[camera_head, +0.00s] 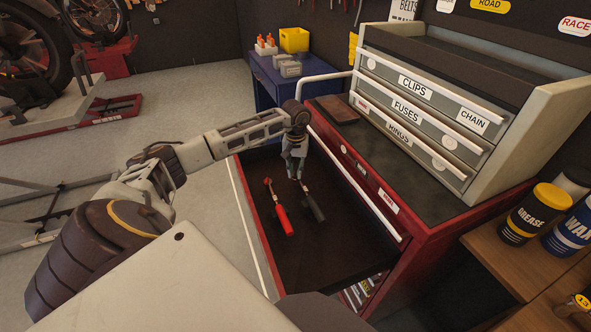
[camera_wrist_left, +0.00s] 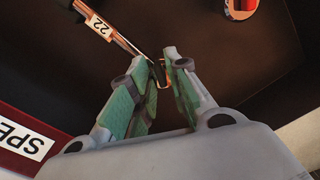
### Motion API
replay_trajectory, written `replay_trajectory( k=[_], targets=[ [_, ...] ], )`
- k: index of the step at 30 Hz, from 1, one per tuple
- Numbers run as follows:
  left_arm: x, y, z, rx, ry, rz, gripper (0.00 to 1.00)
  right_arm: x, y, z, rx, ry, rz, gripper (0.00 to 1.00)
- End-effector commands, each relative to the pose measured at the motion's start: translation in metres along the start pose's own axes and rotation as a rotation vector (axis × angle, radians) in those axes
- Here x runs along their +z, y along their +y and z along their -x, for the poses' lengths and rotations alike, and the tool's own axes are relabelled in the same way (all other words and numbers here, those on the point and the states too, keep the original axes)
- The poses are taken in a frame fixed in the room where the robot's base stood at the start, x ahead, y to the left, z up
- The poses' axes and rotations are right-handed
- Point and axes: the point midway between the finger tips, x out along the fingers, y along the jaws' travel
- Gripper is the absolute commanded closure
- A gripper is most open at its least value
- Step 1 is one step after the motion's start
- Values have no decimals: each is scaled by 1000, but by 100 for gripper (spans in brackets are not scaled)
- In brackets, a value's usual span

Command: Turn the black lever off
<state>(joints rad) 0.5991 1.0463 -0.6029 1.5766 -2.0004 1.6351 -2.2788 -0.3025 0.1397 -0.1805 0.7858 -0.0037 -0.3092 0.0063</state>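The black lever (camera_head: 313,205) lies inside the open drawer (camera_head: 335,245) of the red cabinet, with a thin metal shaft running from its dark handle. Beside it on the left lies a red-handled lever (camera_head: 280,210). My left gripper (camera_head: 297,176) points down into the drawer at the shaft end of the black lever. In the left wrist view, the fingers of my left gripper (camera_wrist_left: 161,62) stand a little apart around the end of a thin shaft bearing a "22" label (camera_wrist_left: 98,27). Contact with the shaft is unclear. My right gripper is not in view.
The cabinet top (camera_head: 408,165) carries a grey drawer unit (camera_head: 425,115). A blue cart (camera_head: 262,78) stands behind. Cans, including a grease can (camera_head: 535,213), stand on a wooden shelf at right. Free floor (camera_head: 180,112) lies left of the drawer.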

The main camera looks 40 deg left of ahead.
Motion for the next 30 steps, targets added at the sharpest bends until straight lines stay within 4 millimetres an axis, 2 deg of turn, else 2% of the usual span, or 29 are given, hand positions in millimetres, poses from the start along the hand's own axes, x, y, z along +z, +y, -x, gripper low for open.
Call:
replay_trajectory(
  k=[1,3,17,30],
  targets=[
    [0,0,0,0,0,0,92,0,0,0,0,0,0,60],
    [0,0,0,0,0,0,100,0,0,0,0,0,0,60],
    [0,0,0,0,0,26,100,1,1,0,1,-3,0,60],
    [-1,2,0,1,1,226,100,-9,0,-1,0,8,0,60]
  ],
)
